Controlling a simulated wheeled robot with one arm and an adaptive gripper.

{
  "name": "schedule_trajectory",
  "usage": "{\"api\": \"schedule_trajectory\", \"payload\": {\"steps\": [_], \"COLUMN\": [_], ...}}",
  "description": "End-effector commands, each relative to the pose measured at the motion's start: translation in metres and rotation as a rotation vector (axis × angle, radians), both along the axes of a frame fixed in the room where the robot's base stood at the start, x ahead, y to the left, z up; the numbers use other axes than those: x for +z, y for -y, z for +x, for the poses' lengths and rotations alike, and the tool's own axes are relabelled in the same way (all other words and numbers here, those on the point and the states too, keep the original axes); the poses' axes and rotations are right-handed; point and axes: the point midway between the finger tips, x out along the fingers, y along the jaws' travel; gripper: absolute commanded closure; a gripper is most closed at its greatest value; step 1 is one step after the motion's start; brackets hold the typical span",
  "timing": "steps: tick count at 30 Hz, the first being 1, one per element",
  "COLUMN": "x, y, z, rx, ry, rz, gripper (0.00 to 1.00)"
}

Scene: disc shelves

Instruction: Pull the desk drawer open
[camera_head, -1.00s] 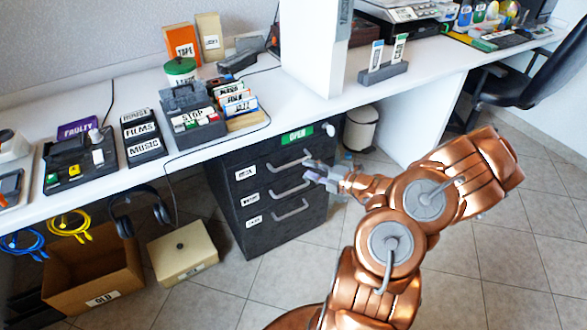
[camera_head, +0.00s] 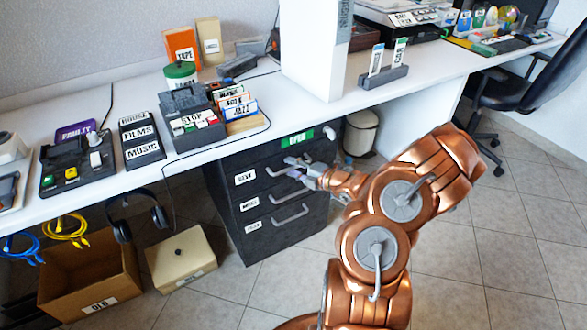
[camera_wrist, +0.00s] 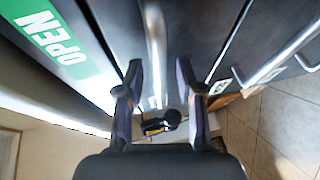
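A dark drawer unit (camera_head: 262,222) stands under the white desk, with three grey bar handles on its front. The top drawer (camera_head: 245,178) looks shut, and a green OPEN label (camera_head: 297,139) sits above its handle (camera_head: 275,172). My gripper (camera_head: 292,167) is at the top handle, which it partly hides. In the wrist view my gripper (camera_wrist: 160,85) has its two fingers apart, and the handle bar (camera_wrist: 155,45) runs between them with a gap on either side. The OPEN label (camera_wrist: 55,45) shows at the upper left there.
Two lower handles (camera_head: 290,218) sit below my gripper. A cardboard box (camera_head: 85,270), a beige box (camera_head: 182,258) and headphones (camera_head: 138,215) are left of the unit. A bin (camera_head: 360,132) stands behind it on the right. The tiled floor in front of the unit is clear.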

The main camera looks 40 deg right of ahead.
Motion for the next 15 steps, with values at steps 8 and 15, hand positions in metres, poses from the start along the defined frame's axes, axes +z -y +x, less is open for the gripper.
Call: {"api": "schedule_trajectory", "payload": {"steps": [8,15], "x": [0.0000,0.0000], "y": [0.0000,0.0000], "z": [0.0004,0.0003], "rx": [0.000,0.000], "ry": [0.000,0.000], "rz": [0.000,0.000], "gripper": [0.65,0.90]}}
